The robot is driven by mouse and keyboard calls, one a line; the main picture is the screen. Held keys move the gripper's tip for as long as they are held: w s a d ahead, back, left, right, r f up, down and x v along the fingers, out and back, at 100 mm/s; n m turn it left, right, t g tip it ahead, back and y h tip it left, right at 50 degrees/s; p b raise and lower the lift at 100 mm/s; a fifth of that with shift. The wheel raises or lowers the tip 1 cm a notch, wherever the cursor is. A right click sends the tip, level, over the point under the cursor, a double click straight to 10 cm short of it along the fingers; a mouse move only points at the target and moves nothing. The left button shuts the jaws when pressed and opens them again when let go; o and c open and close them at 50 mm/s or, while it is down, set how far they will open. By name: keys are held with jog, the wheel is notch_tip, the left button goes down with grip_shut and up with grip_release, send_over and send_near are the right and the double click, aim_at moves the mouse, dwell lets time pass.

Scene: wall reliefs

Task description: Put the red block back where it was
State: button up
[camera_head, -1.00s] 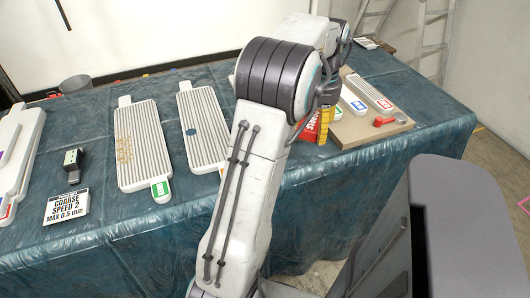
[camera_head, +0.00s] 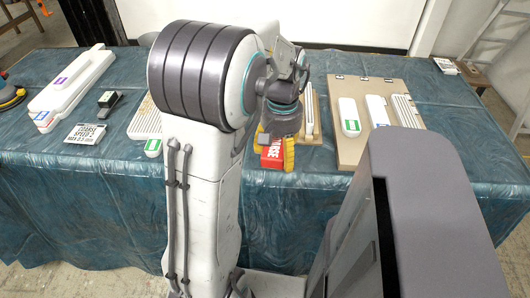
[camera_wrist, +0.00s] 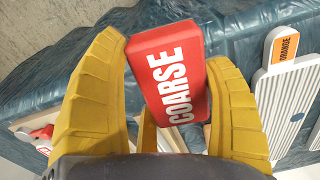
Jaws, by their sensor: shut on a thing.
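My gripper (camera_wrist: 165,65) is shut on the red block (camera_wrist: 170,75), which has white "COARSE" lettering. In the wrist view the block sits tilted between the two yellow fingers. In the head view the red block (camera_head: 271,157) and a yellow finger (camera_head: 289,153) show in front of the table's near edge, below my wrist. Whether the block touches anything else cannot be told.
A teal-covered table (camera_head: 450,150) spans the view. A tan board (camera_head: 375,85) with several white pieces lies at the right. A white stepped block (camera_head: 75,82), a black device (camera_head: 108,100) and a printed card (camera_head: 86,133) lie at the left. My arm hides the table's middle.

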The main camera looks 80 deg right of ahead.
jog(key=shift+a+f, duration=0.1)
jog(key=shift+a, duration=0.05)
jog(key=shift+s+n, duration=0.1)
jog(key=shift+n, duration=0.3)
jog(key=shift+w+d+f, duration=0.2)
jog(key=shift+w+d, duration=0.1)
jog(key=shift+d, duration=0.15)
jog(key=w+d+f+p, duration=0.1)
jog(key=d+f, duration=0.1)
jog(key=d, duration=0.1)
jog(key=d+f+p, duration=0.1)
jog(key=d+f, duration=0.1)
jog(key=d, duration=0.2)
jog(key=w+d+f+p, duration=0.1)
jog(key=d+f, duration=0.1)
jog(key=d, duration=0.1)
jog(key=shift+w+d+f, duration=0.2)
jog(key=shift+w+f, duration=0.05)
jog(key=shift+w, duration=0.05)
jog(key=shift+f+p, duration=0.9)
jog(key=shift+f, duration=1.15)
jog(key=shift+f, duration=0.15)
jog(key=o, duration=1)
jog(key=shift+o, duration=0.2)
